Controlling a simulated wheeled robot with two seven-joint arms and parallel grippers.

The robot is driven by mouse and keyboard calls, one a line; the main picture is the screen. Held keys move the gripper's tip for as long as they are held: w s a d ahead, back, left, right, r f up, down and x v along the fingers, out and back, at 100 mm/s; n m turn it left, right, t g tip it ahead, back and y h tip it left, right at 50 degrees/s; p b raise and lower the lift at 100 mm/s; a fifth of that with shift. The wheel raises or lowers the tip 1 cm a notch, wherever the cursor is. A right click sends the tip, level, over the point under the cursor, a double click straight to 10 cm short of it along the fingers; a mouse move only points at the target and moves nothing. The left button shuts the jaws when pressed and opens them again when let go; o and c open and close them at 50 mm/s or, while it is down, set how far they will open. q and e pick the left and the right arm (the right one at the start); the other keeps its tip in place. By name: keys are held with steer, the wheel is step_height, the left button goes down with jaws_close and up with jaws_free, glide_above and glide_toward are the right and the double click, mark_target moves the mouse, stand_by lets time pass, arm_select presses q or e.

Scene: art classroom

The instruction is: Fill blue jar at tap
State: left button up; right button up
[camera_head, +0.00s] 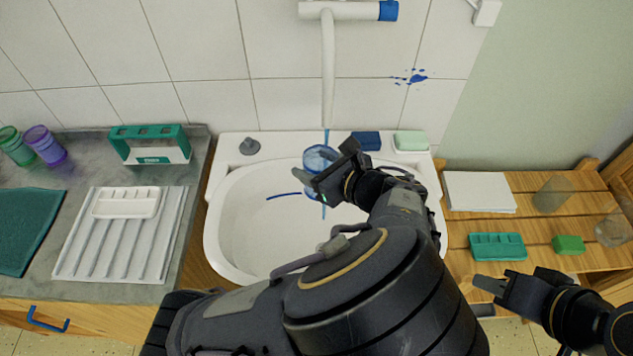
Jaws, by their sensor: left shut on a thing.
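The blue jar (319,158) is a clear blue-tinted cup, upright over the sink basin and below the tap spout. My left gripper (328,178) is shut on the jar from its near right side; its fingers and wrist hide part of the jar. The white tap (328,60) is on the tiled wall, with a blue knob (388,11) at its right end. A thin blue line runs from the spout down to the jar, and more blue shows below it. The liquid level cannot be made out. My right gripper (492,287) is at the lower right, away from the sink; its jaws are unclear.
The white sink (228,235) has a dark stopper (250,146), a blue block (366,140) and a pale green soap (411,140) on its back ledge. Left counter holds cups (45,145), a green rack (150,143) and a drainer (85,262). A wooden slatted table (530,225) stands right.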

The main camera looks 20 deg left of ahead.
arm_select(q)
steer(key=shift+w+p, duration=0.5)
steer(key=shift+w, duration=2.05)
stand_by(5.5)
